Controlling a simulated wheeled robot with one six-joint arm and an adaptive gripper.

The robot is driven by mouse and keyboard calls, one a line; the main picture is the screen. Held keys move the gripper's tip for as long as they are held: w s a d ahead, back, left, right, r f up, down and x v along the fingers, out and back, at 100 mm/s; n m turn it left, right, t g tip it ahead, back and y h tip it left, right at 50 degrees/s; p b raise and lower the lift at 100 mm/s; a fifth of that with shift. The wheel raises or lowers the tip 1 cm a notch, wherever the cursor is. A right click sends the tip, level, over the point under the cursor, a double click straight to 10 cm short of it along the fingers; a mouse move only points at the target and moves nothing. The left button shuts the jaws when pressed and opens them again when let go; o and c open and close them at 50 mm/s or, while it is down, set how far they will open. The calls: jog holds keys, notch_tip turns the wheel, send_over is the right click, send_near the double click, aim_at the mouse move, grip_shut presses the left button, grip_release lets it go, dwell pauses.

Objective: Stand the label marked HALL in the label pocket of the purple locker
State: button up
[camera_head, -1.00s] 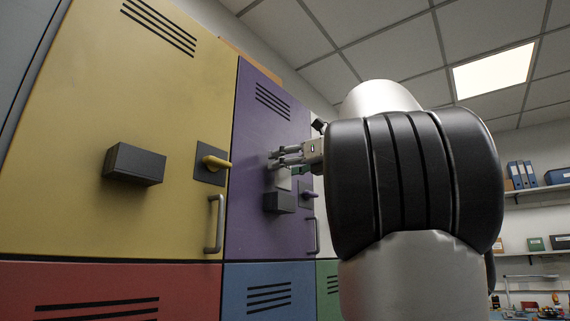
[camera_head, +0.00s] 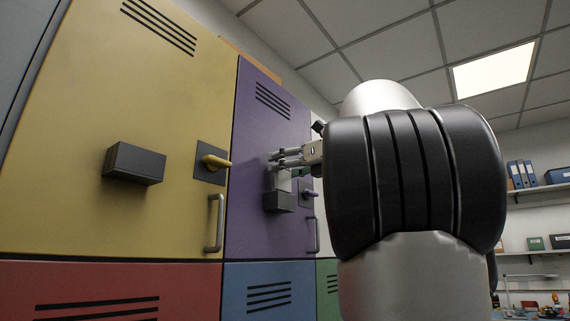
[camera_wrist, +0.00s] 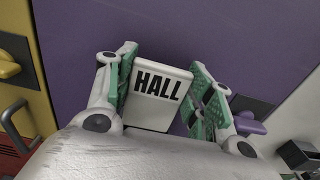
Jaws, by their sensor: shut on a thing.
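The white label marked HALL (camera_wrist: 158,95) is between the green-padded fingers of my gripper (camera_wrist: 165,92) in the wrist view, its lettering facing the camera. My gripper (camera_head: 288,158) is shut on it in front of the purple locker (camera_head: 268,120). In the head view the label (camera_head: 283,182) hangs below the fingers, directly above the dark label pocket (camera_head: 278,202) on the purple door. Its lower edge meets the pocket's top in this view; I cannot tell whether it is inside. In the wrist view the pocket is hidden.
The purple locker's latch knob (camera_head: 309,194) and door handle (camera_head: 313,236) are close to the right of the pocket. The yellow locker (camera_head: 90,90) at left has its own dark pocket (camera_head: 134,164), yellow knob (camera_head: 216,162) and handle (camera_head: 215,223). Red and blue lockers are below.

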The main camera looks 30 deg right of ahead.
aim_at(285, 181)
jog(key=shift+f, duration=2.1)
jog(key=o, duration=1)
jog(key=v, duration=1.2)
